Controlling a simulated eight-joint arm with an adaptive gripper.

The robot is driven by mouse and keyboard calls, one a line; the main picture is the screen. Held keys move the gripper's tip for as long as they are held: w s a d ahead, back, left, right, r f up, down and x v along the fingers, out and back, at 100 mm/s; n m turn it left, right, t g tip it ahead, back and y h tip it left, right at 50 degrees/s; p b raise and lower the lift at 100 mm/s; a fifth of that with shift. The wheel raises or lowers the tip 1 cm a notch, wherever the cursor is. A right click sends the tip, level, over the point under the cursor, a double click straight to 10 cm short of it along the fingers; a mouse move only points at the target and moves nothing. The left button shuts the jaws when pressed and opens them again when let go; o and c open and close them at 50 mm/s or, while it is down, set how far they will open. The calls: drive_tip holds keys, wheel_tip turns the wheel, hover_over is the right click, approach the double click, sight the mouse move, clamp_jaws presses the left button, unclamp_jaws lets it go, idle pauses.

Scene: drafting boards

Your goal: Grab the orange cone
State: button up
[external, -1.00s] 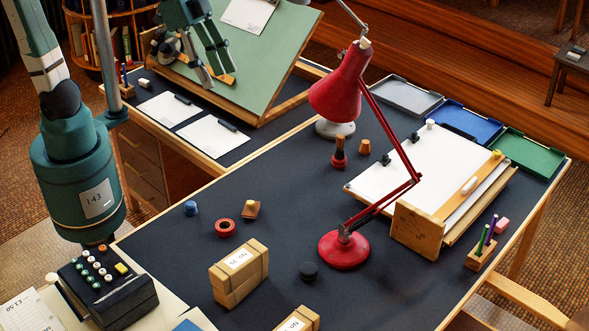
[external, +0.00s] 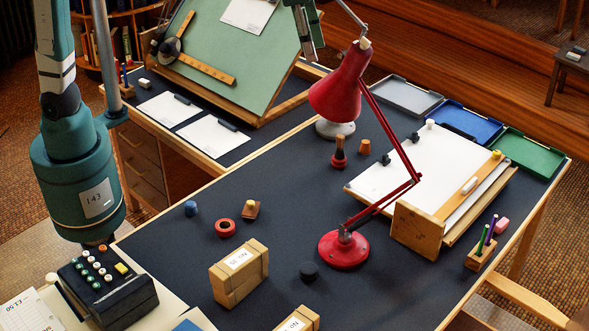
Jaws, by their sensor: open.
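The orange cone (external: 365,146) is a small, blunt-topped piece standing upright on the dark desk top (external: 290,190), right of a dark-handled piece with a red base (external: 339,152). My gripper (external: 313,52) is at the top of the external view, above the right side of the green drafting board, with its fingers pointing down. It is open and empty, up and to the left of the cone in the picture, well apart from it. The upper part of my gripper is cut off by the picture edge.
A red desk lamp (external: 336,98) has its head left of the cone and its arm (external: 391,136) just right of it. A white-sheeted drawing board (external: 420,165) lies right of the cone. A box (external: 238,272) and several small pieces stand nearer. The desk's middle is fairly clear.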

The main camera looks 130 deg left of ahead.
drive_tip(key=a+f+n+g, duration=0.1)
drive_tip(key=a+f, duration=0.1)
drive_tip(key=a, duration=0.8)
drive_tip(key=a+f+n, duration=0.2)
drive_tip(key=a+f, duration=0.1)
drive_tip(key=a, duration=0.7)
drive_tip(key=n+g+h, duration=0.1)
drive_tip(key=n, duration=0.1)
hover_over(367, 141)
wheel_tip(367, 141, down, 7)
wheel_tip(367, 141, down, 34)
drive_tip(key=shift+w+d, duration=0.1)
drive_tip(key=shift+f, duration=1.25)
drive_tip(key=shift+f, duration=0.1)
drive_tip(key=shift+f+b, duration=0.45)
drive_tip(key=shift+f, duration=2.05)
